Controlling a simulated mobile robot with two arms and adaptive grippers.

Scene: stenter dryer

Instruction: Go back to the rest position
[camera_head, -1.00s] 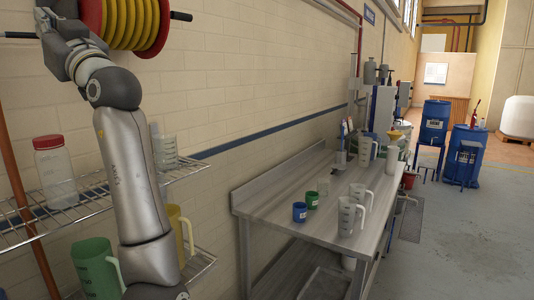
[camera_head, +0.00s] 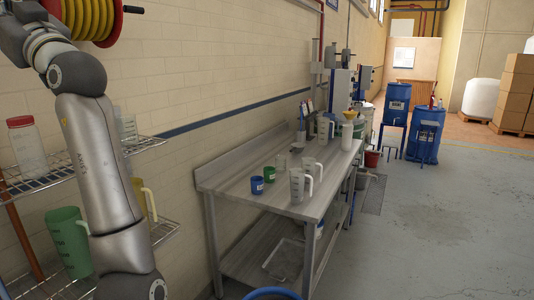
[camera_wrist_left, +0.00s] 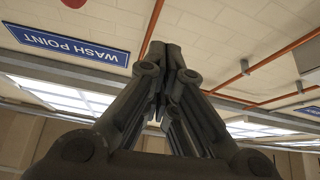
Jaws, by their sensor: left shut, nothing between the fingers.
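My left arm rises on the left of the head view, bent, with its upper end at the top left corner. My left gripper (camera_wrist_left: 168,60) shows in the left wrist view, with its fingers together and nothing between them. Behind it are the ceiling, wall pipes and a blue "WASH POINT" sign (camera_wrist_left: 66,44). The left gripper's fingers are outside the head view. My right gripper is in neither view.
A wire shelf (camera_head: 40,183) with a red-lidded jar (camera_head: 27,146) and a green jug (camera_head: 68,242) stands close to my left arm. A hose reel (camera_head: 88,15) hangs above. A steel table (camera_head: 225,180) carries jugs and cups.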

